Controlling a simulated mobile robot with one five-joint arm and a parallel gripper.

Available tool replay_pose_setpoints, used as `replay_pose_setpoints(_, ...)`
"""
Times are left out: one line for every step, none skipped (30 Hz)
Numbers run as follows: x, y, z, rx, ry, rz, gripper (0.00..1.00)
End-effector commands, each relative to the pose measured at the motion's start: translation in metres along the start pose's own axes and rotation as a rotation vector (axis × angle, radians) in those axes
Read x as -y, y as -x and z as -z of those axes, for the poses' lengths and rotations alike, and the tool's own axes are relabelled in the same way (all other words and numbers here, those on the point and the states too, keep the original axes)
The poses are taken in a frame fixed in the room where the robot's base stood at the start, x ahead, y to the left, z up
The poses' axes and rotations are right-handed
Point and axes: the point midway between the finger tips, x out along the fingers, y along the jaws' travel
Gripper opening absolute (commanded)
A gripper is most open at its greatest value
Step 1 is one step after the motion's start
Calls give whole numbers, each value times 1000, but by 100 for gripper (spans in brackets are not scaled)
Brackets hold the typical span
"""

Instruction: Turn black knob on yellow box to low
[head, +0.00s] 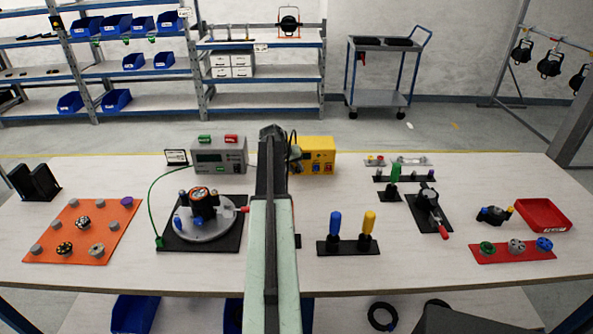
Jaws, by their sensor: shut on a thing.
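The yellow box (326,161) stands at the back of the table, just right of my arm. My gripper (294,157) is at the left part of the box's front and is shut on what appears to be the black knob. The knob itself is hidden behind my gripper and arm, so its setting cannot be read. The box's left edge is also hidden.
A grey instrument box (219,157) with a green cable stands left of my arm. Blue- and yellow-handled tools (352,231) stand in front of the yellow box. A black plate with a red-handled clamp (430,210) lies to the right.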

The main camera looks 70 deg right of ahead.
Motion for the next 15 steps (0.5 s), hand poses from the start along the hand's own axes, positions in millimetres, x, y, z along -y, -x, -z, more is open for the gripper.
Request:
replay_pose_setpoints(7, -3, -3, 2, 15, -27, 0)
replay_pose_setpoints(8, -4, -3, 1, 23, -49, 0)
replay_pose_setpoints(9, -4, -4, 0, 36, -79, 0)
replay_pose_setpoints(10, -4, -4, -1, 45, -101, 0)
replay_pose_setpoints(10, -5, -4, -2, 53, -123, 0)
replay_pose_setpoints(11, -5, -4, -3, 65, -151, 0)
replay_pose_setpoints(12, -5, -4, -5, 73, -172, 0)
replay_pose_setpoints(12, -5, -5, -5, 81, -193, 0)
replay_pose_setpoints(13, -6, -5, -6, 92, -220, 0)
replay_pose_setpoints(13, -6, -5, -7, 99, -240, 0)
replay_pose_setpoints(14, -6, -5, -8, 107, -258, 0)
replay_pose_setpoints(14, -6, -6, -9, 117, -282, 0)
replay_pose_setpoints(15, -6, -6, -10, 124, -299, 0)
replay_pose_setpoints(15, -6, -6, -10, 130, -315, 0)
replay_pose_setpoints(15, -6, -6, -11, 138, -334, 0)
